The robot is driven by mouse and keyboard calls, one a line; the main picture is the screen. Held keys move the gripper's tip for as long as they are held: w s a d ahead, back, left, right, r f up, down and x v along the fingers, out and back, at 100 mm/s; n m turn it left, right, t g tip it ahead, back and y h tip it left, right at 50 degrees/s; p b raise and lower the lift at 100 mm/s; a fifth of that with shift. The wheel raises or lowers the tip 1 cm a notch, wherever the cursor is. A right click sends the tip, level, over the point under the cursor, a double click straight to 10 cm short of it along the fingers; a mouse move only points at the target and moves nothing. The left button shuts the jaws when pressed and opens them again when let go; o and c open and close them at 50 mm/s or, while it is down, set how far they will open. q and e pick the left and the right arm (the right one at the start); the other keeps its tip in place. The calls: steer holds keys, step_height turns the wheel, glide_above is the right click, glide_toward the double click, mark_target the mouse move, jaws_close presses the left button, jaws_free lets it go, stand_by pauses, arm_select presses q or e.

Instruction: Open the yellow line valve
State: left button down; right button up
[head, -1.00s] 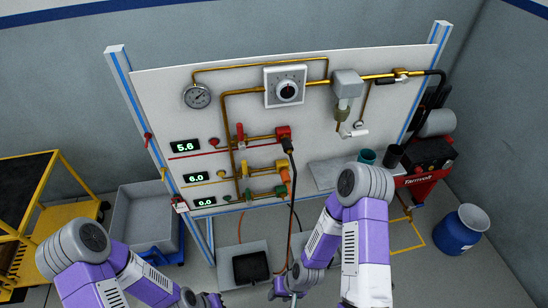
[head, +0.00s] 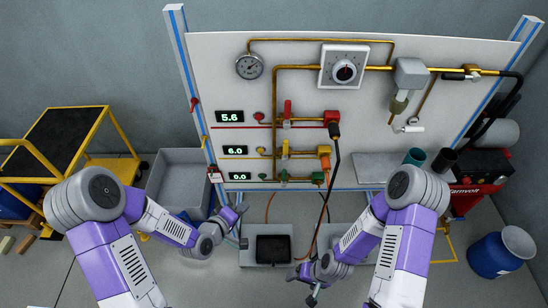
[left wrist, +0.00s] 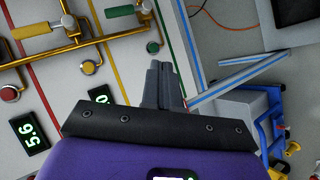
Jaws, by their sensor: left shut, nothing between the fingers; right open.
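The yellow line valve handle (head: 285,147) stands upright across its horizontal brass pipe, in the middle row of the wall panel. In the left wrist view a yellow handle (left wrist: 31,31) shows at the upper left, crossways to its pipe. My left gripper (head: 234,214) is shut and empty, below the panel's lower left edge and apart from the valve. Its closed fingers (left wrist: 163,85) point toward the panel's lower part in the wrist view. My right gripper (head: 308,287) is open and empty, low in front of the bench, away from the panel.
The red handle (head: 287,108) stands above the yellow one and a green handle (head: 284,174) below it. The yellow row display (head: 235,150) reads 6.0. A hose hangs from the orange fitting (head: 324,152). A grey bin (head: 180,180) stands left of the panel.

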mark_target(286, 150)
arm_select(q)
step_height(286, 150, up, 13)
steer(key=w+n+t+h+b, duration=0.1)
steer(key=w+n+t+h, duration=0.1)
steer(key=t+h, duration=0.1)
steer(key=shift+w+d+t+h, duration=0.15)
steer(key=shift+d+t+h, duration=0.3)
steer(key=shift+t, duration=0.35)
steer(key=shift+w+f, duration=0.1)
steer(key=s+d+b+x, duration=0.1)
steer(key=d+b+x, duration=0.1)
steer(key=x, duration=1)
steer(key=shift+d, duration=0.35)
steer(key=shift+d, duration=0.1)
steer(key=shift+d, duration=0.1)
